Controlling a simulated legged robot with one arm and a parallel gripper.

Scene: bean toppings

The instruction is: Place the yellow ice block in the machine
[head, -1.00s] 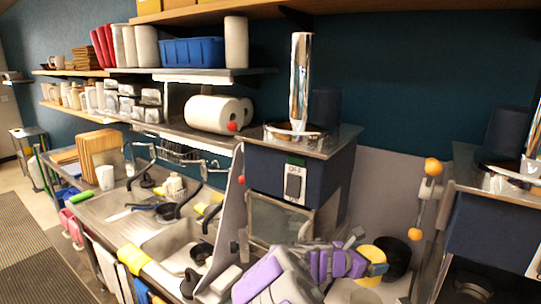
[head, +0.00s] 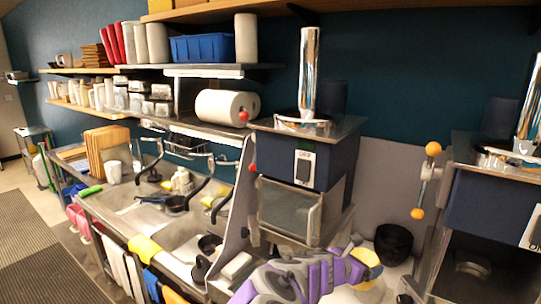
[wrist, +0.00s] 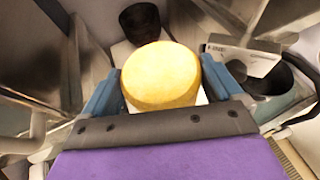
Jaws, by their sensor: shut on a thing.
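The yellow ice block (wrist: 160,76) is a round yellow cylinder. It sits between the two blue fingers of my gripper (wrist: 162,88) in the wrist view, and the gripper is shut on it. In the head view, my purple arm ends at the lower right, where the block (head: 366,257) partly shows at the gripper (head: 358,268). A dark blue machine (head: 295,160) with a metal chute stands just behind the arm, with a clear panel door at its front. A second blue machine (head: 490,205) with an open front bay stands at the far right.
A black cup (head: 393,242) stands on the counter behind the gripper. An orange-knobbed lever (head: 425,182) juts out beside the right machine. Sinks with pans (head: 172,204) lie to the left.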

